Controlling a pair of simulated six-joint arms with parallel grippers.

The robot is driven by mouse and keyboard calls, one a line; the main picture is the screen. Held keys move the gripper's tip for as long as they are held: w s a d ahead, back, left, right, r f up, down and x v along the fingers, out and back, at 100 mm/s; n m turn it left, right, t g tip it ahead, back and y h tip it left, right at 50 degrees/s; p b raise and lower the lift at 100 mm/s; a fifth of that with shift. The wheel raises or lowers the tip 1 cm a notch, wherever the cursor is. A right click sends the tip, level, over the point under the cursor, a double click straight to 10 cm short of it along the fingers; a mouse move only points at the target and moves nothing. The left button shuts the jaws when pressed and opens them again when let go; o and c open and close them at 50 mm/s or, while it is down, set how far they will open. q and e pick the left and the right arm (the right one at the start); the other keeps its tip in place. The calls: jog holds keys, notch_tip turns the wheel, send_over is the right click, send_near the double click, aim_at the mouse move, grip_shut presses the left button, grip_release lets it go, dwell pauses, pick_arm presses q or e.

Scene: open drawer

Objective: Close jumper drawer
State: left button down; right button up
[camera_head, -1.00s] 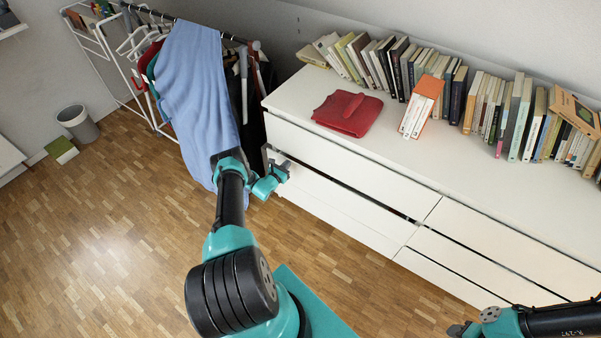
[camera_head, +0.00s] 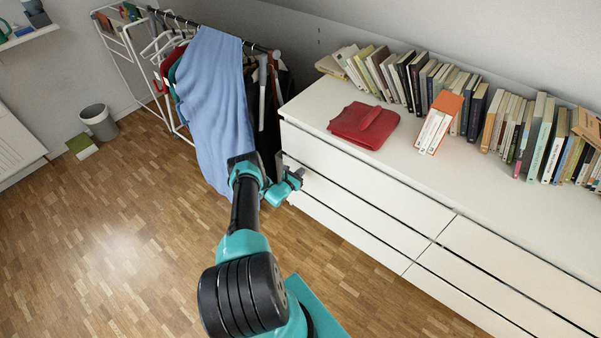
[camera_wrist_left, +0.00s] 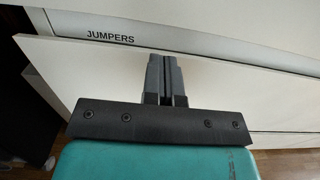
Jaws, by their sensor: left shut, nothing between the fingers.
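The white dresser's left column has a middle drawer front (camera_head: 350,202) just under the top drawer. In the left wrist view a white drawer front (camera_wrist_left: 222,98) lies under my fingers, with the word JUMPERS (camera_wrist_left: 110,39) on the white panel just above it. My right gripper is out of view.
A red folded jumper (camera_head: 363,125) and a row of books (camera_head: 440,85) sit on the dresser top (camera_head: 310,105). A clothes rack with a blue cloth (camera_head: 215,105) stands close left of my left gripper.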

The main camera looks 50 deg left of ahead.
pick_arm(q)
jog(key=v, duration=1.3)
jog(key=shift+f, duration=0.2)
jog(key=shift+s, duration=0.15)
